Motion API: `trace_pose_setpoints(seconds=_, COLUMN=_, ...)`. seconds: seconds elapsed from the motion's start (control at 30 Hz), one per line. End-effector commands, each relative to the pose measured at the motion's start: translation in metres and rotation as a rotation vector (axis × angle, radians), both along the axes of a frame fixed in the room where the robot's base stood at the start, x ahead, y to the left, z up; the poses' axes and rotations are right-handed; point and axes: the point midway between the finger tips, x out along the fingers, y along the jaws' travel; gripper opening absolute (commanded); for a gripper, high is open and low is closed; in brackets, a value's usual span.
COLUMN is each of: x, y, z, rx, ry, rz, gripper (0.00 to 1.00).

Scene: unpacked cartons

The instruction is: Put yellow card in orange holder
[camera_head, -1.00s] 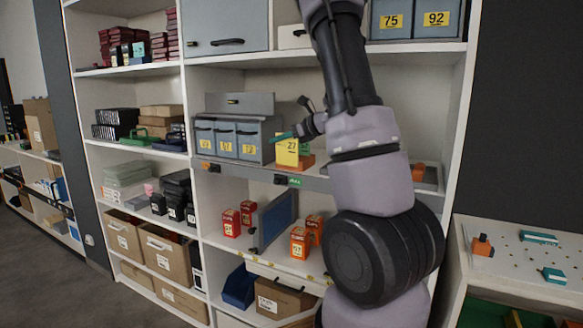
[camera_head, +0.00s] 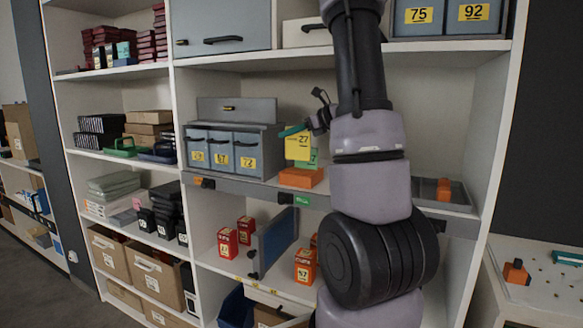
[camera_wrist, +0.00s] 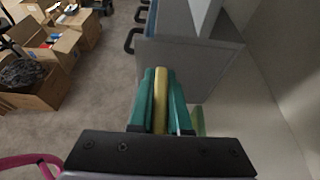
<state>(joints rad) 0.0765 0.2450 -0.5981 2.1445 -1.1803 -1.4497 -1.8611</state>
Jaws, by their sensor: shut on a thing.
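My gripper (camera_head: 293,130) has teal fingers and is shut on the yellow card (camera_head: 299,146), marked 27. It holds the card upright above the shelf. In the wrist view the yellow card (camera_wrist: 161,98) shows edge-on between the fingers. The orange holder (camera_head: 301,178) sits on the middle shelf, below the card in the head view, with a gap between them. A green card (camera_head: 314,158) stands partly hidden behind the yellow one. I cannot tell whether it is in the holder.
Grey bins (camera_head: 222,152) with yellow number labels stand left of the holder on the same shelf. A grey tray (camera_head: 461,194) with an orange piece (camera_head: 444,189) is to the right. The shelf above (camera_head: 330,57) and the right side wall (camera_head: 497,150) bound the space.

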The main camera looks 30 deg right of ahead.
Motion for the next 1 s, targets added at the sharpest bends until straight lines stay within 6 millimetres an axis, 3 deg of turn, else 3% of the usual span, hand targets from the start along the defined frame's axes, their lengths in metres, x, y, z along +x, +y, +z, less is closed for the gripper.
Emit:
trace_pose_setpoints(seconds=0.1, x=0.000, y=0.000, z=-0.023, rx=0.002, ry=0.005, rz=-0.002, gripper=0.00)
trace_pose_setpoints(seconds=0.37, x=0.000, y=0.000, z=-0.045, rx=0.000, ry=0.002, rz=-0.002, gripper=0.00)
trace_pose_setpoints(seconds=0.53, x=0.000, y=0.000, z=-0.070, rx=0.000, ry=0.004, rz=-0.001, gripper=0.00)
trace_pose_setpoints(seconds=0.9, x=0.000, y=0.000, z=-0.075, rx=-0.001, ry=-0.001, rz=-0.001, gripper=0.00)
trace_pose_setpoints(seconds=0.93, x=0.000, y=0.000, z=-0.075, rx=-0.001, ry=-0.001, rz=-0.001, gripper=0.19)
trace_pose_setpoints(seconds=1.0, x=0.000, y=0.000, z=-0.075, rx=-0.001, ry=-0.001, rz=-0.001, gripper=0.46)
